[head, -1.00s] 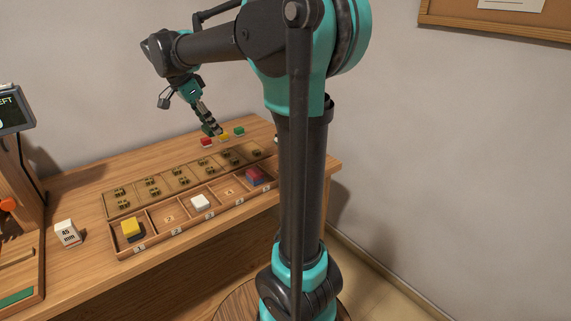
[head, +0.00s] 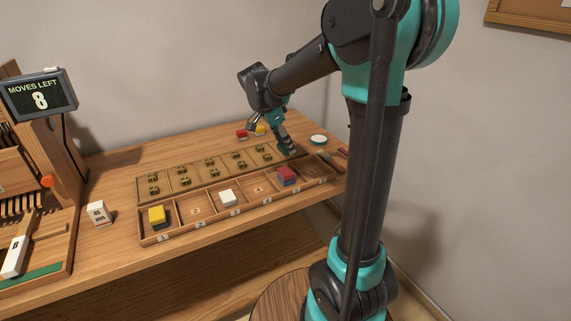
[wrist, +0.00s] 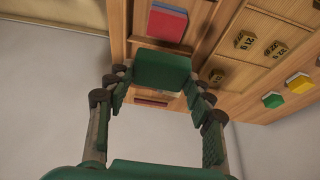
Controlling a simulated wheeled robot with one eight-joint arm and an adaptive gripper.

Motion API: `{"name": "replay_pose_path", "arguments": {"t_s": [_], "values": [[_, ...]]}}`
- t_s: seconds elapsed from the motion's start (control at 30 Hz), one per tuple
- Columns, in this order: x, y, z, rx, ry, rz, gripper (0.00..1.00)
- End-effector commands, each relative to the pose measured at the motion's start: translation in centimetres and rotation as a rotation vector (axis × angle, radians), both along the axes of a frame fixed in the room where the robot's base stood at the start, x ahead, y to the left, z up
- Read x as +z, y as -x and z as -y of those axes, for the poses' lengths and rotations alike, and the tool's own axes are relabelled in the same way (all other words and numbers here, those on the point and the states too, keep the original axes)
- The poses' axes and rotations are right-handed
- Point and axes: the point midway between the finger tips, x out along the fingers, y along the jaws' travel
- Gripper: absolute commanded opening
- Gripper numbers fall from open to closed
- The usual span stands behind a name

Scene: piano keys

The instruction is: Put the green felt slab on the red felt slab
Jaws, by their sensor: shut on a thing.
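The green felt slab (wrist: 162,70) is between my gripper's fingertips (wrist: 160,82) in the wrist view; the fingers are shut on it. In the head view my gripper (head: 286,148) holds it above the right back part of the tray, and the slab is hard to tell from the green finger pads. The red felt slab (head: 287,172) lies on a blue slab in the fifth compartment. It also shows in the wrist view (wrist: 168,20), beyond the held slab and apart from it.
The compartment tray (head: 190,231) also holds a yellow slab (head: 157,214) on a dark one and a white block (head: 227,197). Brass weights (head: 210,162) stand behind. Small red (head: 241,133) and yellow (head: 260,130) blocks sit at the back. The display (head: 40,96) reads 8 moves left.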

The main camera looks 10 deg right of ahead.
Motion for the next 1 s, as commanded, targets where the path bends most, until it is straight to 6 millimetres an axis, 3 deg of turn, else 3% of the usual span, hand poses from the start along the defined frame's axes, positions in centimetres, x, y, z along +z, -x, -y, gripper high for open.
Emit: {"name": "replay_pose_path", "arguments": {"t_s": [0.13, 0.6, 1.0], "values": [[-3.0, 0.0, 0.0, 0.000, 0.000, 0.000, 0.37], [-7.9, 0.0, 0.0, 0.000, 0.000, 0.000, 0.37], [-8.4, 0.0, 0.0, 0.000, 0.000, 0.000, 0.37]]}}
